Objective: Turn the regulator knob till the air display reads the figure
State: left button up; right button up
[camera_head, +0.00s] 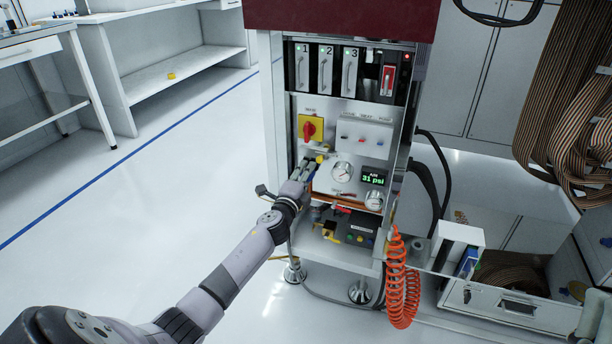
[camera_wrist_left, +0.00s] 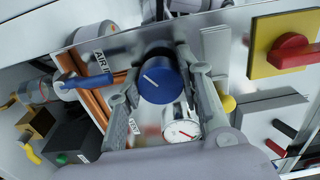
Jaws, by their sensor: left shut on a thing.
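The blue regulator knob (camera_wrist_left: 160,78) with a white pointer line sits between the fingers of my left gripper (camera_wrist_left: 165,92) in the left wrist view. The fingers are shut on it from both sides. In the head view my left gripper (camera_head: 308,172) reaches the panel from the left and mostly hides the knob. The air display (camera_head: 374,177) reads 31 psi in green. A round gauge (camera_head: 342,172) is to the right of the gripper, and a second gauge (camera_head: 374,200) is below the display. My right gripper is not in view.
A red and yellow rotary switch (camera_head: 310,129) is just above my gripper. Copper pipes and a blue-handled valve (camera_wrist_left: 85,82) marked AIR are close by the fingers. An orange coiled hose (camera_head: 402,282) hangs at lower right. The floor at left is clear.

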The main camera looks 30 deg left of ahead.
pick_arm(q)
jog(key=o, duration=1.2)
jog(key=shift+c, duration=0.2)
jog(key=v, duration=1.2)
jog(key=shift+f, duration=0.1)
